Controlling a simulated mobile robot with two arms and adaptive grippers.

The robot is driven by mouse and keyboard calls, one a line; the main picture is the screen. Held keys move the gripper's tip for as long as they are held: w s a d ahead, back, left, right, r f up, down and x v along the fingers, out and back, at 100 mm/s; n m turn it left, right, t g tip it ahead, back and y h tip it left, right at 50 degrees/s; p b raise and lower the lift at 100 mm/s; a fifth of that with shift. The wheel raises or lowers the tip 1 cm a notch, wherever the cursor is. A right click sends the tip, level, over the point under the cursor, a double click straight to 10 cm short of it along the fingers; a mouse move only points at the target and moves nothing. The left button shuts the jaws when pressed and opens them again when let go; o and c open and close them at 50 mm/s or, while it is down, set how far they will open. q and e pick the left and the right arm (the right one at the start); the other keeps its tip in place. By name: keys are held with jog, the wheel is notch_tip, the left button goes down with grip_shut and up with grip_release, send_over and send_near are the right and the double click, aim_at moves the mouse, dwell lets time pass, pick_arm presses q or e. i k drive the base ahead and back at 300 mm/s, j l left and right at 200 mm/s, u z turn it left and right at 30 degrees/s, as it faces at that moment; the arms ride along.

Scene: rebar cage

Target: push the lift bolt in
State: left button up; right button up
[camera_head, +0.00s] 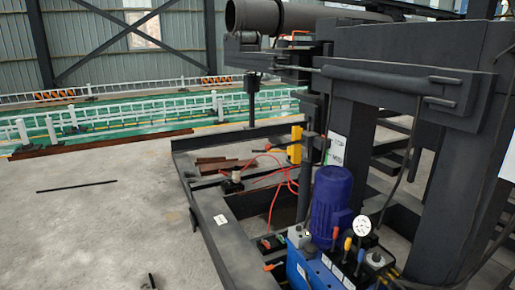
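I cannot make out the lift bolt for certain. The dark steel frame (228,238) of the machine runs along the floor in the middle of the head view. A small dark pin-like part (193,219) sticks out at the frame's left side; I cannot tell whether it is the bolt. A small metal fitting (235,176) with red hoses stands on the frame farther back. Neither of my grippers can be made out in this view.
A blue motor (330,203) on a blue hydraulic unit (318,270) with a gauge (362,226) and levers stands at the lower right. Heavy dark beams (400,90) fill the right. A thin black rod (76,186) lies on the floor. The concrete at left is mostly clear.

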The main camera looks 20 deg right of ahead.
aim_at(268, 147)
jog(key=i+j+z, duration=0.1)
jog(key=i+j, duration=0.4)
jog(key=i, duration=0.2)
jog(key=i+j+z, duration=0.1)
jog(key=i+j, duration=0.45)
jog(key=i, duration=0.1)
